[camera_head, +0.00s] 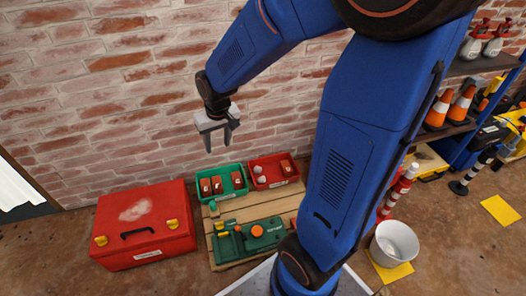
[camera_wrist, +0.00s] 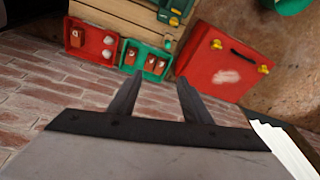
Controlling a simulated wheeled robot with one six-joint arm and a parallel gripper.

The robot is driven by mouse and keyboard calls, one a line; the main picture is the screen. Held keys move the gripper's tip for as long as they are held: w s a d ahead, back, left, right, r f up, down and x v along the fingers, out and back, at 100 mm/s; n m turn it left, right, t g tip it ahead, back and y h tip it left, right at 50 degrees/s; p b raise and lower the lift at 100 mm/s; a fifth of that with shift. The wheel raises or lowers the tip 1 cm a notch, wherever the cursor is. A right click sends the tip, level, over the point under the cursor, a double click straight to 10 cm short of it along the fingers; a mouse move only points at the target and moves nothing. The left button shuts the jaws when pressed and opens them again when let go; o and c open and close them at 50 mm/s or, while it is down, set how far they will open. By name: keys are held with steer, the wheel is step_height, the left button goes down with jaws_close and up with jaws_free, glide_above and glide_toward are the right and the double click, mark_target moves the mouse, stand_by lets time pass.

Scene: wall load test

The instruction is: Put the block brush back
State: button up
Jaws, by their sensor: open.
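My gripper (camera_head: 218,145) is open and empty, held in the air in front of the brick wall, above and behind the bins. Its two fingers (camera_wrist: 159,78) also show in the wrist view with nothing between them. I cannot single out the block brush for certain. Small red-brown blocks (camera_head: 217,184) lie in a green bin (camera_head: 224,196). A red bin (camera_head: 276,184) beside it holds one similar brown block (camera_head: 286,168) and whitish round pieces (camera_head: 261,180). Both bins also show in the wrist view, green (camera_wrist: 140,68) and red (camera_wrist: 88,52).
The bins stand on a wooden pallet (camera_head: 235,207) with a green tool case (camera_head: 240,248) in front. A red toolbox (camera_head: 140,232) stands left. A white bucket (camera_head: 395,240) and a shelf with orange cones (camera_head: 461,105) are right. Air around my gripper is clear.

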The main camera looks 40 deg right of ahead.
steer(key=s+d+r+t, duration=0.1)
steer(key=s+r, duration=0.5)
steer(key=s, duration=0.5)
steer(key=s+d+r+t, duration=0.1)
steer(key=s+r, duration=0.5)
steer(key=s, duration=0.5)
steer(key=shift+s+d+r+n, duration=0.25)
steer(key=shift+s+d+n, duration=0.05)
steer(key=shift+n, duration=0.1)
